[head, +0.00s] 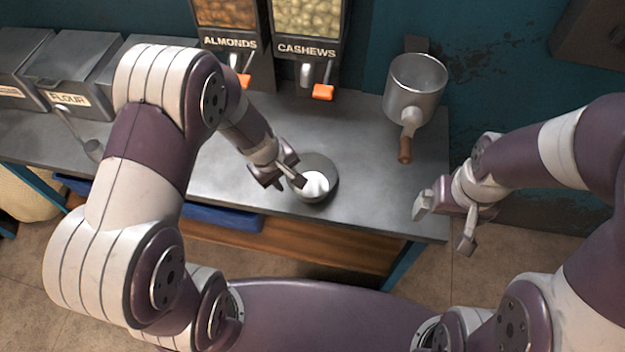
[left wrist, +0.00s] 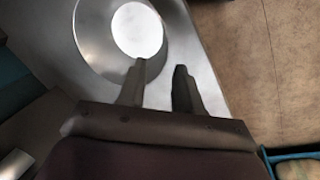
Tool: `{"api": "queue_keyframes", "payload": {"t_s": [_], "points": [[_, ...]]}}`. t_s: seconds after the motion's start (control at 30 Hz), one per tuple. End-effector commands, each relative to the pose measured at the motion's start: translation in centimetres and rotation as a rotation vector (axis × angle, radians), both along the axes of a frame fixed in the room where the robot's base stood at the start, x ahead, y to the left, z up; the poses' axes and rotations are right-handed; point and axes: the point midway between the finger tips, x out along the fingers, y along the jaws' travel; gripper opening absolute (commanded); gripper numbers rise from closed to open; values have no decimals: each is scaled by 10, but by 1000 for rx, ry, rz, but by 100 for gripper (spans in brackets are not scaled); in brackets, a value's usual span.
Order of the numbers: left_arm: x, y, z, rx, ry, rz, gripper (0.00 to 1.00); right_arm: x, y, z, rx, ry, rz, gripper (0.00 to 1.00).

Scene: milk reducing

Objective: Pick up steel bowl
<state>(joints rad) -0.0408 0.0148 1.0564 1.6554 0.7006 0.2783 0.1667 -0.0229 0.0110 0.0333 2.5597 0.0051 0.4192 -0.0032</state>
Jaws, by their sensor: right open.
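The round steel bowl (head: 327,166) stands on the counter near its front edge, with white liquid (head: 314,185) inside. The bowl also shows at the top of the left wrist view (left wrist: 92,42). My left gripper (head: 284,181) is at the bowl's left front side in the head view. In the left wrist view its fingers (left wrist: 160,84) are apart, one overlapping the bowl's inside and the other beyond the rim. Contact with the rim cannot be told. My right gripper (head: 445,225) is open and empty, off the counter's right end.
Almond (head: 228,18) and cashew (head: 308,22) dispensers stand behind the bowl. A flour bin (head: 75,72) and a scoop (head: 88,147) are at the left. The counter (head: 370,150) right of the bowl is clear.

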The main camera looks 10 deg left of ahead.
Motion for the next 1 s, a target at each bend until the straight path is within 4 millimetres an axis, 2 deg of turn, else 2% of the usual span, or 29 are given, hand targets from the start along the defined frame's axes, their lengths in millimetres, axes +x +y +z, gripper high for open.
{"api": "queue_keyframes", "payload": {"t_s": [0.2, 0.3, 0.5, 0.57, 0.6, 1.0], "points": [[5, -14, -40, 0, 3, -1, 34, 0, 0, -10, 0, 0, 0, 100], [7, -15, -46, 0, 2, -2, 34, 0, 0, -11, 0, 0, 0, 100], [7, -15, -46, 0, 2, -2, 34, 0, 0, -10, 0, 0, 0, 100], [7, -15, -46, 0, 2, -2, 14, 0, 0, -10, 0, 0, 0, 100], [7, -15, -46, 0, 3, -1, 1, 0, 0, -10, 0, 0, 0, 100], [7, -15, -43, 0, 1, -1, 0, 0, 0, -9, 0, 0, 0, 100]]}}
